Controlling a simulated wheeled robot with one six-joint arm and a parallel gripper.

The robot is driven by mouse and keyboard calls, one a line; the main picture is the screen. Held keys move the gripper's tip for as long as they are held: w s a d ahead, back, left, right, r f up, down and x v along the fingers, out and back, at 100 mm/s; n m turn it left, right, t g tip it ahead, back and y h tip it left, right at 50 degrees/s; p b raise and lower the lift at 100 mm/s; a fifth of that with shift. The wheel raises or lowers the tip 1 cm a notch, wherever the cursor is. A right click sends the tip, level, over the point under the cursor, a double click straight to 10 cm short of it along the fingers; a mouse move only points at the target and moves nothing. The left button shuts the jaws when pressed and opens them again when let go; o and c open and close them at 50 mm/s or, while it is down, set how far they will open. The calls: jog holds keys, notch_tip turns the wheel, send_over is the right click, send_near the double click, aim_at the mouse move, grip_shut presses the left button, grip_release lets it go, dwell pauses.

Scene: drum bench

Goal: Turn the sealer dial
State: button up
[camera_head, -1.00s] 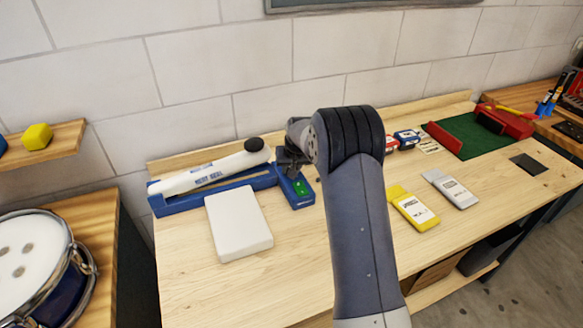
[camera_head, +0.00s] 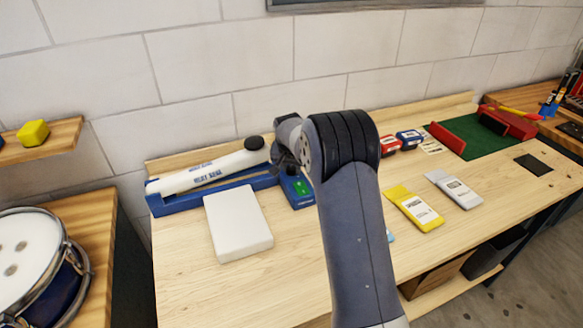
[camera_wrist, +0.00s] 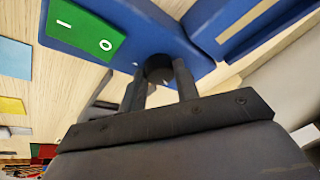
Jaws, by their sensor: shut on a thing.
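The heat sealer has a blue base (camera_head: 215,192) and a white lever arm (camera_head: 205,172) with a black knob at its end. It lies along the back left of the bench. Its blue control box (camera_head: 296,192) is at the right end and bears a green panel, marked with white strokes in the wrist view (camera_wrist: 85,30). The dark round dial (camera_wrist: 159,68) sits on the blue box between my fingers. My gripper (camera_wrist: 160,82) is shut on the dial. In the head view my gripper (camera_head: 284,160) is over the control box, partly hidden by my wrist.
A white block (camera_head: 238,224) lies in front of the sealer. Yellow (camera_head: 414,206) and grey (camera_head: 454,190) packets lie right of my arm. Red (camera_head: 386,146) and blue (camera_head: 410,140) boxes and a green mat (camera_head: 490,140) are farther right. A drum (camera_head: 35,265) stands at left.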

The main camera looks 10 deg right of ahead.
jog(key=o, duration=1)
jog(key=shift+c, duration=0.2)
jog(key=shift+r, duration=0.1)
jog(key=b+v, duration=0.1)
jog(key=v, duration=0.9)
jog(key=shift+s+r+b, duration=0.2)
jog(key=shift+r+b, duration=0.1)
jog(key=shift+b, duration=0.1)
